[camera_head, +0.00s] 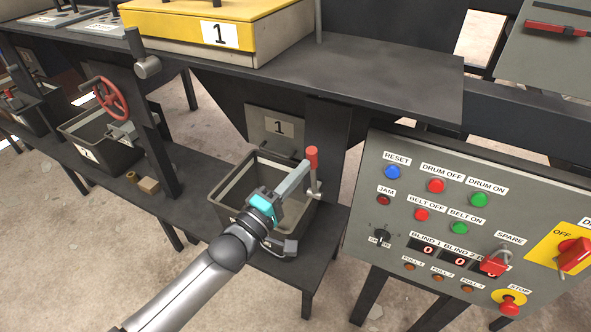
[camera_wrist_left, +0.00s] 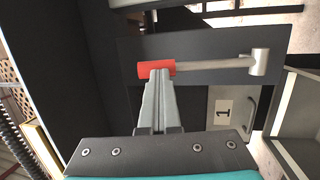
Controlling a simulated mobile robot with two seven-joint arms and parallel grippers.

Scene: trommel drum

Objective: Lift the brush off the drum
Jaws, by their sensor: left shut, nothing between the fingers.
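A lever with a red grip (camera_head: 312,158) and a pale metal rod stands in front of the dark post by the plate marked 1. In the left wrist view the red grip (camera_wrist_left: 155,68) points left and its rod runs right to a pale round hub (camera_wrist_left: 260,62). My left gripper (camera_head: 303,169) is shut and empty, its tips at the red grip. In the wrist view the tips (camera_wrist_left: 160,74) overlap the grip's right end; I cannot tell whether they touch. I cannot make out a brush or the drum. My right gripper is not in view.
A grey open bin (camera_head: 222,207) stands on the dark lower shelf under my left gripper. A control panel (camera_head: 357,232) with buttons and switches is at the right. A dark bench (camera_head: 400,80) lies above, with a yellow-topped box (camera_head: 190,22) marked 1.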

